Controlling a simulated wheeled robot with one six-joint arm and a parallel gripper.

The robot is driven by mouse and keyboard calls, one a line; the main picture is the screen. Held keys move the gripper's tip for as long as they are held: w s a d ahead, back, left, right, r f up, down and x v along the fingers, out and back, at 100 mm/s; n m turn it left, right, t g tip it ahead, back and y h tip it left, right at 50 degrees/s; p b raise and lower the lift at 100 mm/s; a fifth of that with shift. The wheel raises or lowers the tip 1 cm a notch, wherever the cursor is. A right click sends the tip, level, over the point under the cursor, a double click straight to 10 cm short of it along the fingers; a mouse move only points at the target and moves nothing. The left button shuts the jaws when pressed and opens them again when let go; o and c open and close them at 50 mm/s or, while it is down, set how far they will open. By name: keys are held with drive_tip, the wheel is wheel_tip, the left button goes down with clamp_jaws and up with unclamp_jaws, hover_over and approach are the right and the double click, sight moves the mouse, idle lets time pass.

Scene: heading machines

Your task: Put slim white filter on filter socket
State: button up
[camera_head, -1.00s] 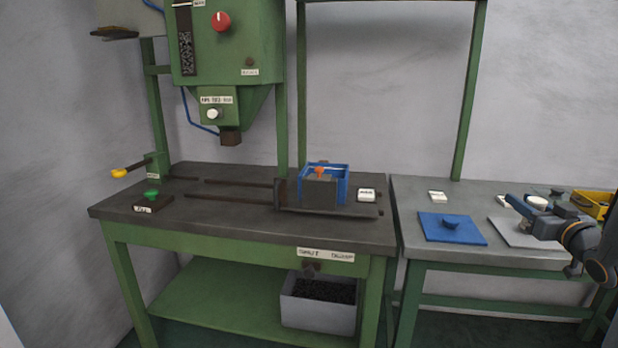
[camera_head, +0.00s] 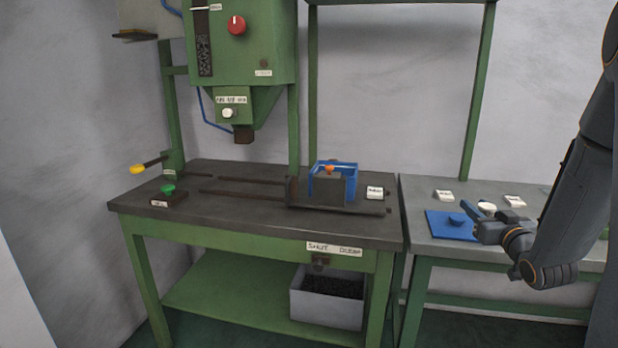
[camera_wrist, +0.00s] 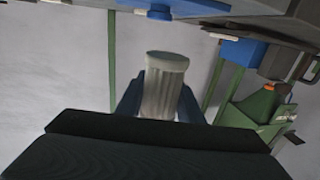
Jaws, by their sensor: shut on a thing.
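The slim white filter (camera_wrist: 163,85) is a pleated pale cylinder in the wrist view, between the two blue fingers of my gripper (camera_wrist: 160,100). In the head view the filter's pale round end (camera_head: 487,208) shows at my gripper (camera_head: 480,214), above the right-hand table. A low blue round piece (camera_head: 457,219) on a blue plate (camera_head: 438,224) lies just left of my gripper and looks like the filter socket. It is apart from the filter in the wrist view, where a blue round piece (camera_wrist: 158,14) shows at the top edge.
The green machine (camera_head: 245,60) stands over the dark-topped left table (camera_head: 150,225). A blue box-like fixture (camera_head: 350,170) with an orange knob sits at that table's right.

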drive_tip(key=a+f, duration=0.1)
drive_tip(key=a, duration=0.3)
drive_tip(key=w+a+f, duration=0.1)
drive_tip(key=a+f, duration=0.1)
drive_tip(key=a, duration=0.3)
drive_tip(key=w+a+f, duration=0.1)
drive_tip(key=a, duration=0.4)
drive_tip(key=shift+w+f, duration=0.15)
drive_tip(key=shift+f, duration=0.1)
drive_tip(key=s+a+f, duration=0.2)
drive_tip(key=a+f, duration=0.2)
drive_tip(key=a, duration=0.8)
drive_tip(key=s+f, duration=0.4)
drive_tip(key=f, duration=0.4)
drive_tip(key=s+f, duration=0.4)
drive_tip(key=f, duration=0.4)
drive_tip(key=shift+s+p, duration=0.15)
drive_tip(key=shift+p, duration=0.3)
drive_tip(key=shift+d+f, duration=0.1)
